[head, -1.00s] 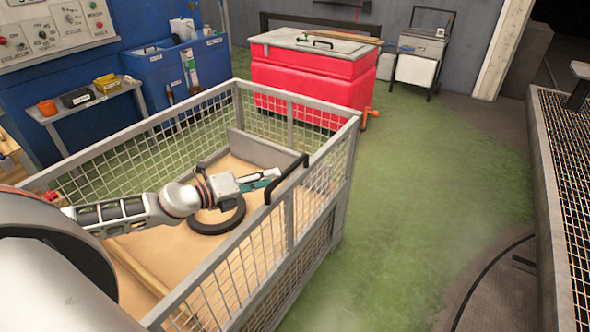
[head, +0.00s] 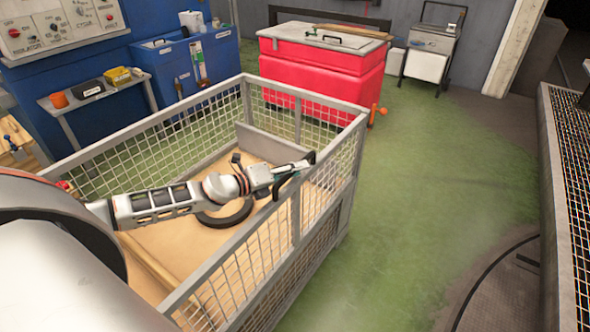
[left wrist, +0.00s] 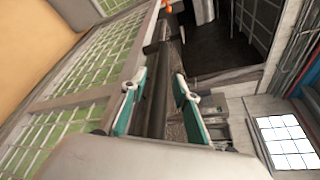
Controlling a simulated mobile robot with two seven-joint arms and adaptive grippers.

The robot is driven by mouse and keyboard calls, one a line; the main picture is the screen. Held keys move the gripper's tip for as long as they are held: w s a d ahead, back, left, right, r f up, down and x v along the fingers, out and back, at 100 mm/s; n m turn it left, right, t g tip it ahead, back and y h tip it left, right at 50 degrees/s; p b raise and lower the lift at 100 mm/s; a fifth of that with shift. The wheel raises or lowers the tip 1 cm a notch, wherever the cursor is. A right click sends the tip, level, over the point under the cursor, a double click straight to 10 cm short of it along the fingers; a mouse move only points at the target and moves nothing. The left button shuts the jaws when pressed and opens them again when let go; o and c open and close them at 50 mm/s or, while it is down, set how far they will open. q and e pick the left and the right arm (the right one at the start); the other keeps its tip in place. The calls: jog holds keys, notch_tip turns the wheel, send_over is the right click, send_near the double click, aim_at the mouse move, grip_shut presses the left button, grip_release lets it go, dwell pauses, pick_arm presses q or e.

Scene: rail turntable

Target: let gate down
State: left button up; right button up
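The gate appears to be the upright mesh front side (head: 262,255) of the grey wire cage, level with the cage's top rail. Its black handle (head: 284,186) stands up at the rail and is partly covered by my gripper. My left gripper (head: 302,164) reaches across the cage from the left to this handle. In the left wrist view, its two teal fingers (left wrist: 160,90) are apart, on either side of the black handle bar (left wrist: 157,97). A gap shows beside the bar; I cannot tell whether either finger touches it. My right gripper is not in view.
Inside the cage, a black ring (head: 222,216) lies on the tan floor under my left arm. A red bin (head: 318,72) stands behind the cage, with a blue cabinet (head: 185,68) to its left. Green floor (head: 430,190) is clear right of the cage.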

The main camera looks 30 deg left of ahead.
pick_arm(q)
grip_shut()
jog(key=shift+d, duration=0.45)
jog(key=s+d+f+m, duration=0.1)
jog(key=d+f, duration=0.2)
jog(key=d, duration=0.8)
jog(key=d+f+m+y+p, duration=0.1)
jog(key=d+f, duration=0.2)
jog(key=d, duration=0.9)
jog(key=shift+s+f, duration=0.3)
jog(key=shift+s, duration=0.1)
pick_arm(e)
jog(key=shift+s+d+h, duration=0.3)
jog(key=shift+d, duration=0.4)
pick_arm(q)
jog(key=shift+d, duration=0.1)
